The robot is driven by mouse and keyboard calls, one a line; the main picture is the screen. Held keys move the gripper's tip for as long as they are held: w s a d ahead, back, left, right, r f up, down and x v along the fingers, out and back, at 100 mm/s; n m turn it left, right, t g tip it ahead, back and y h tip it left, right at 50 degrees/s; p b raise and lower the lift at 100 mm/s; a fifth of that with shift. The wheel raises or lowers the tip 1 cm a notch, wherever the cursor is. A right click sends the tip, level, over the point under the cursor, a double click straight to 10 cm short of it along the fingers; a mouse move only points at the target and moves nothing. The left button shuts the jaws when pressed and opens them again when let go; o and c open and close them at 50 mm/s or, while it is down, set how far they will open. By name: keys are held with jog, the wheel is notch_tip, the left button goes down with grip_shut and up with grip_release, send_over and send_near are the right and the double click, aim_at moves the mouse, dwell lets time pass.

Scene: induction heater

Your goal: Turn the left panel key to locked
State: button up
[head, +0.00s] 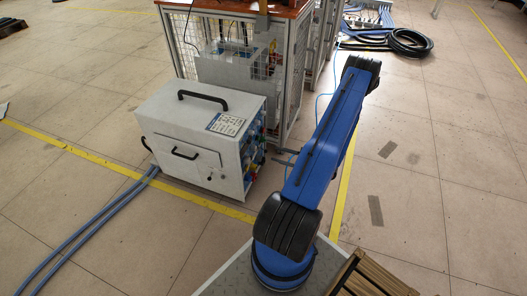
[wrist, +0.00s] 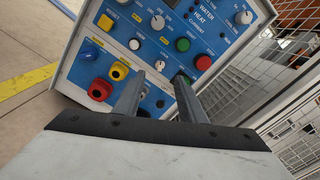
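The white heater box (head: 195,135) stands on the floor left of my blue arm. Its blue control panel (wrist: 205,22) fills the top of the wrist view, tilted. My gripper (wrist: 160,76) points at the panel with its two grey fingers apart and nothing seen held between them. A small light-coloured switch (wrist: 160,65) by a "LOCK" label shows between the fingertips. In the head view the panel is seen edge-on.
A green button (wrist: 182,44) and a red button (wrist: 203,62) lie right of the fingers. Yellow (wrist: 119,71) and red (wrist: 99,89) sockets lie left. A wire-mesh cage (head: 235,45) stands behind the heater. Blue hoses (head: 95,222) run over the floor.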

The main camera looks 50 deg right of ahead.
aim_at(258, 149)
jog(key=x, duration=0.8)
jog(key=shift+w, duration=0.25)
jog(key=shift+a, duration=0.1)
grip_shut()
